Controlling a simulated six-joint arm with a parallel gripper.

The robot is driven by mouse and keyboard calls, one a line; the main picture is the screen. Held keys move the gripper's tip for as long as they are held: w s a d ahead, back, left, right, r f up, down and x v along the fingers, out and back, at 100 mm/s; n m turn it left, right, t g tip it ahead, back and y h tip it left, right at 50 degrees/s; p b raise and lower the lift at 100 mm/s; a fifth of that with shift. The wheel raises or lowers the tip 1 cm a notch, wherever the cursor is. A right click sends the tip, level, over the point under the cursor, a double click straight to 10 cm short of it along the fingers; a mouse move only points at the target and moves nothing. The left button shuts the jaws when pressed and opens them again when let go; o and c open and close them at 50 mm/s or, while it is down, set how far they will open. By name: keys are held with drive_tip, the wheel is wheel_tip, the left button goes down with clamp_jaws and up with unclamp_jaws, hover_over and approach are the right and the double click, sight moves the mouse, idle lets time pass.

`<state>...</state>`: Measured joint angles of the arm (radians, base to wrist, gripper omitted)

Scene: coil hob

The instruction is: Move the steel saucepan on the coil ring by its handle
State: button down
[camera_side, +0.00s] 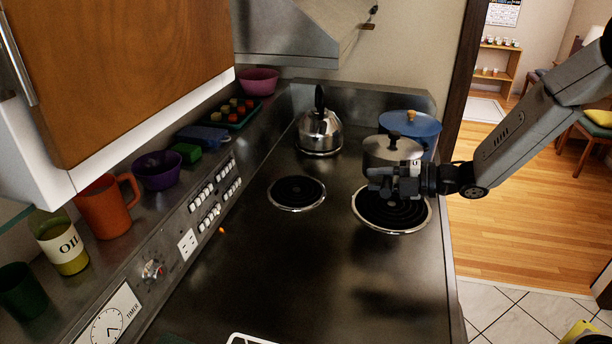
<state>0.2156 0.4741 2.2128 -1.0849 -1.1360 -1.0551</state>
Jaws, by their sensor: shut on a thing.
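The steel saucepan (385,154) with a lid and dark knob is at the right of the hob, just behind or over the rear part of the right front coil ring (393,215). Whether its base touches the hob is hidden by my gripper. My gripper (378,184) is at the near side of the saucepan, low over the coil ring, and is shut on the saucepan's handle. The handle itself is hidden behind the jaws.
A blue pot (424,127) with a lid stands close behind the saucepan. A steel kettle (319,132) stands at the back left. The left coil ring (297,192) is empty. The front of the hob (300,270) is mostly clear.

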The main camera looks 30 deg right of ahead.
drive_tip(key=a+r+n+g+y, duration=0.3)
drive_tip(key=a+n+g, duration=0.2)
drive_tip(key=a, duration=0.5)
drive_tip(key=w+a+f, duration=0.2)
drive_tip(key=w+f, duration=0.7)
drive_tip(key=w, duration=0.4)
drive_tip(key=shift+a, duration=0.25)
drive_tip(key=shift+w+f, duration=0.1)
drive_tip(key=shift+f, duration=0.15)
drive_tip(key=shift+w+a+f, duration=0.1)
drive_tip(key=shift+w+f, duration=0.1)
drive_tip(key=shift+f, duration=1.5)
